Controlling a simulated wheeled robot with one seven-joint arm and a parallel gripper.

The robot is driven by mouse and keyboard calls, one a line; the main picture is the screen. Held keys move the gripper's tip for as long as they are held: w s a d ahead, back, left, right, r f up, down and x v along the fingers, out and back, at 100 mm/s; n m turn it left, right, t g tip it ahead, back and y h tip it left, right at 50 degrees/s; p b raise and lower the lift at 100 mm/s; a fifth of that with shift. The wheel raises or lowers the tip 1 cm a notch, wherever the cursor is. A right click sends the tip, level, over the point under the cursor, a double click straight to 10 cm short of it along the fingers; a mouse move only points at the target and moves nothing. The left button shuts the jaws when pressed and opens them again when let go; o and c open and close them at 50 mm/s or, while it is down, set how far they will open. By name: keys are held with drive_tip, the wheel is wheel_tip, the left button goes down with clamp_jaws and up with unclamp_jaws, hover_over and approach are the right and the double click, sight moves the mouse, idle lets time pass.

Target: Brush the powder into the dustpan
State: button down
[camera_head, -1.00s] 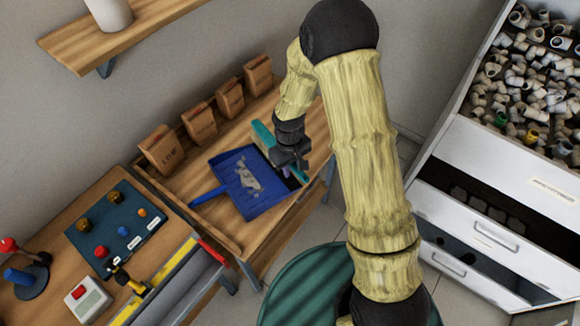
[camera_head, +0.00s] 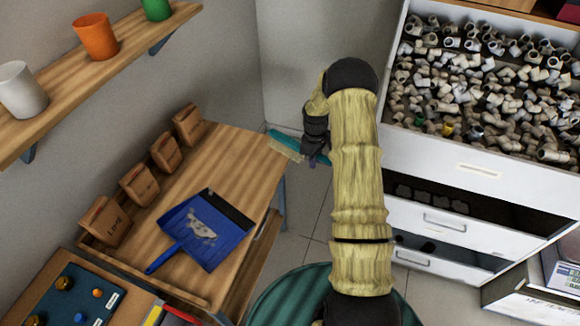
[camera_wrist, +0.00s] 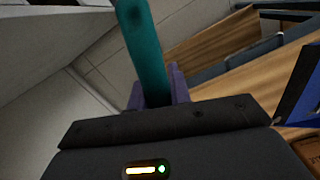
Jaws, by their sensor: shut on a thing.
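A blue dustpan (camera_head: 222,249) lies on the wooden table (camera_head: 236,160), its handle toward the lower left. Pale grey powder (camera_head: 203,219) sits in a patch inside the pan. My gripper (camera_head: 313,158) is shut on a teal brush (camera_head: 283,137) with pale bristles. The brush is above and beyond the table's right edge, up and to the right of the pan and apart from it. In the wrist view the teal handle (camera_wrist: 143,50) stands between the purple fingertips, and a blue edge of the pan (camera_wrist: 300,95) shows at the right.
Several brown paper bags (camera_head: 139,184) stand along the table's left side. A shelf with cups (camera_head: 95,36) hangs on the wall above. A white drawer cabinet (camera_head: 470,170) full of pipe fittings stands at the right. The table's far part is bare.

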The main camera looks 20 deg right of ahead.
drive_tip(key=shift+d, duration=0.65)
drive_tip(key=shift+f, duration=0.15)
wheel_tip(320, 180, down, 7)
drive_tip(key=s+a+b, duration=0.1)
drive_tip(key=a+b, duration=0.1)
drive_tip(key=b, duration=0.2)
drive_tip(key=s+a, duration=0.6)
drive_tip(key=a, duration=0.4)
drive_tip(key=s+a, duration=0.6)
drive_tip(key=a, duration=0.5)
drive_tip(key=s+a+p, duration=0.1)
drive_tip(key=s+a, duration=0.4)
drive_tip(key=a, duration=0.5)
drive_tip(key=shift+s+a, duration=0.15)
drive_tip(key=shift+s, duration=0.25)
wheel_tip(320, 180, up, 5)
drive_tip(key=p, duration=0.4)
drive_tip(key=shift+r, duration=0.2)
drive_tip(key=w+d+r+p, duration=0.2)
drive_tip(key=w+d+r, duration=0.1)
drive_tip(key=d, duration=0.2)
drive_tip(key=shift+w+r+p, duration=0.25)
drive_tip(key=shift+r+p, duration=0.1)
drive_tip(key=shift+r, duration=0.05)
